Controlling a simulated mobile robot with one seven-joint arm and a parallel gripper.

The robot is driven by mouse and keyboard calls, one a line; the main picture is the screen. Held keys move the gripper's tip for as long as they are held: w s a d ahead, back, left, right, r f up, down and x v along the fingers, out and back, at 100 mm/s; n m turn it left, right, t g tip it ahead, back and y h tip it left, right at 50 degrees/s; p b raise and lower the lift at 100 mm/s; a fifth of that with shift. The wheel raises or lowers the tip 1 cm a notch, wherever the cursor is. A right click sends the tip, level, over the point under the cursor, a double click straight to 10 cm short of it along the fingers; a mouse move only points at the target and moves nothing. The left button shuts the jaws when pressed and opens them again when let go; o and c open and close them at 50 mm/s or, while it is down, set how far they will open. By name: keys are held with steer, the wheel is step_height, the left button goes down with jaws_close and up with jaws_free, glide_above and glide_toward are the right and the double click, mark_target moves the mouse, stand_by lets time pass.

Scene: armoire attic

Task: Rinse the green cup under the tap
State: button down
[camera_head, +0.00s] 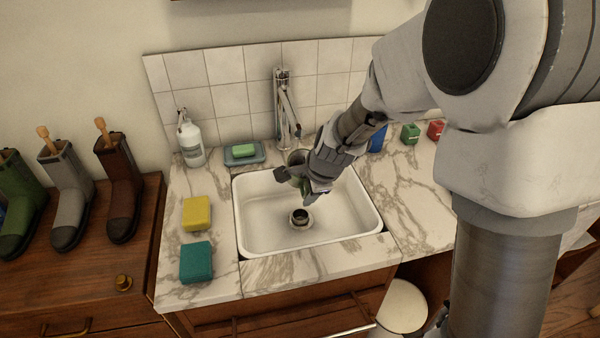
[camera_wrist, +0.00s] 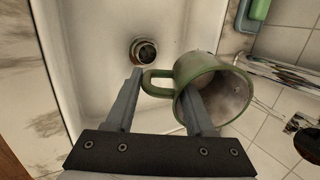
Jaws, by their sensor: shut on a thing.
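The green cup (camera_wrist: 180,72) shows in the wrist view with its mouth facing the camera, its grey inside visible and its handle pointing left. My gripper (camera_wrist: 162,82) is shut on it, one finger at the cup's mouth and the other beyond the handle. In the head view my gripper (camera_head: 303,184) is over the back of the white sink and hides much of the cup (camera_head: 297,157). The metal tap (camera_head: 283,105) stands behind the sink, its spout just above and behind the cup. I cannot make out running water.
The sink (camera_head: 260,225) is otherwise empty around its drain (camera_head: 300,216). A soap bottle (camera_head: 190,140), a green soap on a dish (camera_head: 244,151), a yellow sponge (camera_head: 197,213) and a teal sponge (camera_head: 196,262) are left of it. Small blue, green and red items stand right.

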steer(key=shift+a, duration=0.15)
steer(key=shift+w+d+b, duration=0.25)
steer(key=shift+d+b, duration=0.05)
steer(key=shift+d, duration=0.25)
steer(key=shift+s, duration=0.1)
steer(key=s+d+b, duration=0.3)
steer(key=s, duration=0.4)
steer(key=shift+d, duration=0.4)
stand_by(0.4)
stand_by(1.0)
steer(key=s+d+r+p, duration=0.2)
steer(key=s+r, duration=0.2)
steer(key=shift+s+d, duration=0.15)
steer(key=shift+d, duration=0.05)
stand_by(0.4)
